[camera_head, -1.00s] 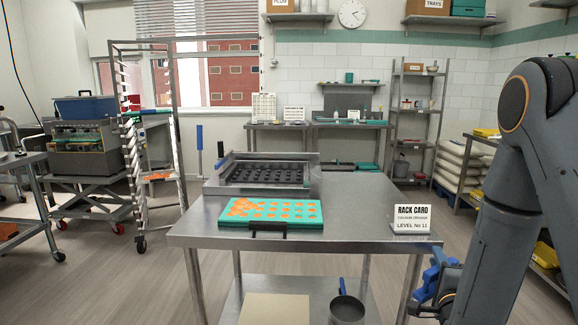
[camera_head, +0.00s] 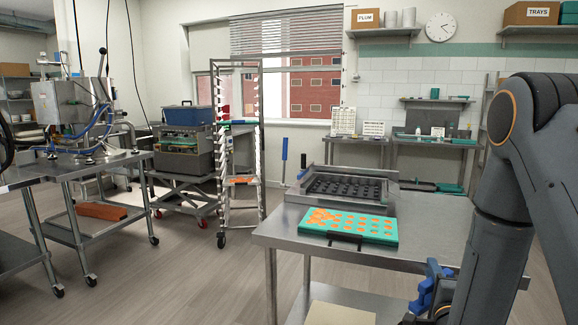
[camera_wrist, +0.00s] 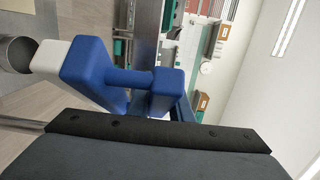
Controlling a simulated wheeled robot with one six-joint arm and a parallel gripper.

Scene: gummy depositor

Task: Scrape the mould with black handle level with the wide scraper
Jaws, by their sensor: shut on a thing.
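The teal mould (camera_head: 378,238) lies flat on the steel table, with its black handle (camera_head: 345,240) at the front edge. Orange fill shows in its cavities, and a spread orange patch (camera_head: 322,217) covers part of its left end. My gripper (camera_head: 428,290) is low at the right, beside the table's right side and away from the mould. In the wrist view, blue blocks and a blue bar (camera_wrist: 128,80) with a pale end (camera_wrist: 50,60) show at my gripper. It is shut on a blue thing; I cannot tell whether this is the wide scraper.
A tall rack (camera_head: 240,150) and a machine on a cart (camera_head: 185,150) stand left. Floor is clear left of the table.

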